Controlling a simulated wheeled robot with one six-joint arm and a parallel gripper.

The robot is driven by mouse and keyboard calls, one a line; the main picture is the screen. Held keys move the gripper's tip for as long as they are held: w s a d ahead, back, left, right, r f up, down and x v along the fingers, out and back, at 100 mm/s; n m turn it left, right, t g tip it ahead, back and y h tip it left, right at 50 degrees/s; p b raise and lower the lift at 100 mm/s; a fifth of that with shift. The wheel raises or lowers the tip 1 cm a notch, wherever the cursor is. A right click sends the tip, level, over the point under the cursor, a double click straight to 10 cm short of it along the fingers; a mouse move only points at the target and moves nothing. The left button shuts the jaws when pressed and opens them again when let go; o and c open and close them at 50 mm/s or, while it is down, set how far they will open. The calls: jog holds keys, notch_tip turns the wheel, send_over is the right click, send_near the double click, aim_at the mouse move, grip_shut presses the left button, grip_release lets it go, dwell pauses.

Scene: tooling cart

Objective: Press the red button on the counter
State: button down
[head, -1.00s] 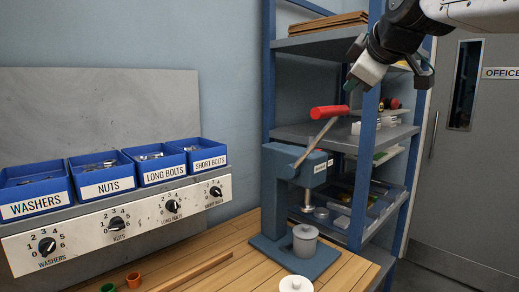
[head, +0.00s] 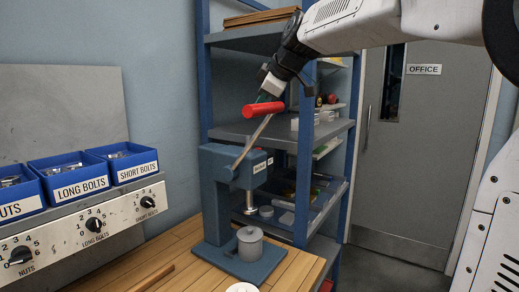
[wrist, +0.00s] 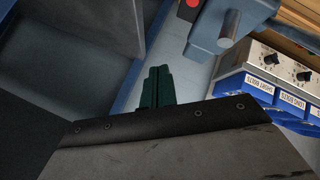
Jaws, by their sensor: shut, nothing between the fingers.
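I cannot make out a red button on the counter (head: 180,278) in the head view. A bench press (head: 215,195) stands there, with a red grip (head: 263,109) on its raised lever. My gripper (head: 263,96) is in the air at the grip's upper edge in the picture; I cannot tell whether they touch. In the wrist view its dark green fingers (wrist: 157,88) are together and empty. That view also shows the blue press (wrist: 222,22) and a cut-off red patch (wrist: 190,8) at the top edge, which I cannot identify.
Blue labelled bins (head: 78,178) sit above a panel of knobs (head: 93,225) at the left. A shelf rack (head: 285,131) stands behind the press. A small red piece (head: 325,286) shows at the bottom edge. A grey office door (head: 412,150) is at the right.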

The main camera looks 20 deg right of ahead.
jog(key=shift+f, duration=0.1)
jog(key=shift+f, duration=4.3)
jog(key=shift+f, duration=0.1)
jog(key=shift+f, duration=0.3)
jog(key=shift+f, duration=0.4)
jog(key=shift+r, duration=0.8)
